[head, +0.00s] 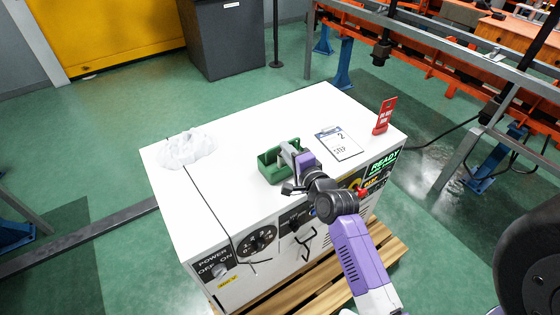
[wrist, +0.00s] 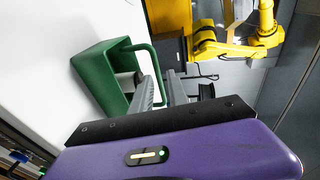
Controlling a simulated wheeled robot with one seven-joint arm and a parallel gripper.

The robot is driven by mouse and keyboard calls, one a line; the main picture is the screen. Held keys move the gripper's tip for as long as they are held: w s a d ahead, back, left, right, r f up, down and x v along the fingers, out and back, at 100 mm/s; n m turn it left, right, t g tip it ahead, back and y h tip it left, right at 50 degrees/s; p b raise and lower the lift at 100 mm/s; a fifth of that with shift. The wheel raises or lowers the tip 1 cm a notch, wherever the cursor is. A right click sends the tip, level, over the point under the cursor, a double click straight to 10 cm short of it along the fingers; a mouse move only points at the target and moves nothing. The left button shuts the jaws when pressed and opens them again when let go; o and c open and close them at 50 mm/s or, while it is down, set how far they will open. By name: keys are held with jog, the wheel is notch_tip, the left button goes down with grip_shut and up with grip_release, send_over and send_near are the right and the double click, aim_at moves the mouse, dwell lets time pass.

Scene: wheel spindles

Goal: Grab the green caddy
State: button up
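The green caddy (head: 268,168) is an open box with a looped handle, on the white cabinet's top near its front edge. My gripper (head: 290,153) is at its right side and covers part of it in the head view. In the wrist view the caddy (wrist: 95,75) is at the left, and its handle (wrist: 153,58) runs between the two grey fingers of my gripper (wrist: 158,80). The fingers stand close together, one on each side of the handle, with little or no gap. A grey item shows inside the caddy; most of the interior is hidden.
The white cabinet (head: 230,190) stands on a wooden pallet (head: 385,255). Its top also bears a clipboard (head: 338,143), a red sign (head: 384,116) and a white crumpled heap (head: 187,148). A dark bin (head: 228,40) stands behind. The top behind the caddy is clear.

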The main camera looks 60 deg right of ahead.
jog(key=x, duration=0.7)
jog(key=shift+d+f, duration=0.25)
jog(key=shift+d, duration=0.25)
grip_shut()
dwell(1.1)
